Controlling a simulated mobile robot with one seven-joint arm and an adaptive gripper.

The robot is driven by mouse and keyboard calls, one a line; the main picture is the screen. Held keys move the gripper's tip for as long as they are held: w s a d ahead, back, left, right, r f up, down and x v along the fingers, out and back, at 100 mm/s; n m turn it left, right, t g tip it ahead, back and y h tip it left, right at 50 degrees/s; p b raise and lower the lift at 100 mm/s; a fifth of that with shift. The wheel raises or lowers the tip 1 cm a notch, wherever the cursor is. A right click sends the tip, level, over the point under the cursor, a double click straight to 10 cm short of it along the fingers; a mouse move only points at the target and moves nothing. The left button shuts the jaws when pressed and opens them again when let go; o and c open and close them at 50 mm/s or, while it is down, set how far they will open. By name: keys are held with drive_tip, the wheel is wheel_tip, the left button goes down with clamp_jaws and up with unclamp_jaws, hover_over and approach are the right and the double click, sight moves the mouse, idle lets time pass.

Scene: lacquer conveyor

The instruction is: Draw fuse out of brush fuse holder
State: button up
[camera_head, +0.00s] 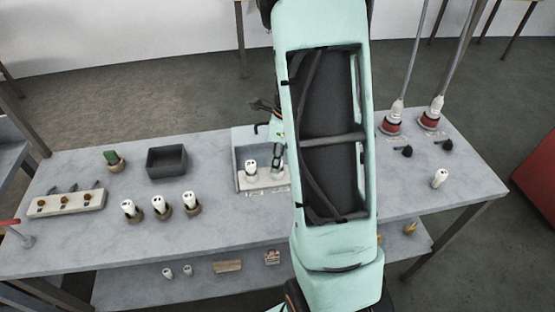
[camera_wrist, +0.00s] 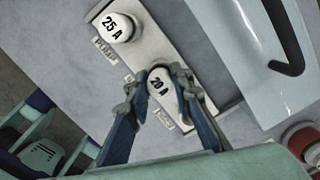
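In the wrist view, a white round fuse marked 20 A (camera_wrist: 160,83) stands in a pale fuse holder block (camera_wrist: 150,52). A small label (camera_wrist: 163,119), too blurred to read, is beside it. My gripper (camera_wrist: 159,77) has one finger on each side of this fuse, close to its head. Whether both fingers touch it cannot be told. A second white fuse marked 25 A (camera_wrist: 117,27) stands in the same block. In the head view, the block (camera_head: 264,184) shows the 25 A fuse (camera_head: 250,166), while my gripper (camera_head: 277,158) hides the other.
Several white fuses (camera_head: 160,205) stand in brown cups left of the block. A dark open box (camera_head: 167,161) and a row of knobs (camera_head: 65,202) are further left. A white panel (camera_wrist: 285,40) rises close to the block. Red-based fittings (camera_head: 391,124) stand at right.

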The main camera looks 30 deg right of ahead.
drive_tip(key=shift+c, duration=1.2)
drive_tip(key=o, duration=0.4)
clamp_jaws()
drive_tip(key=shift+r, duration=0.15)
drive_tip(key=shift+r+p, duration=2.7)
drive_tip(key=shift+r, duration=0.15)
wheel_tip(320, 180, up, 3)
drive_tip(key=p, duration=0.3)
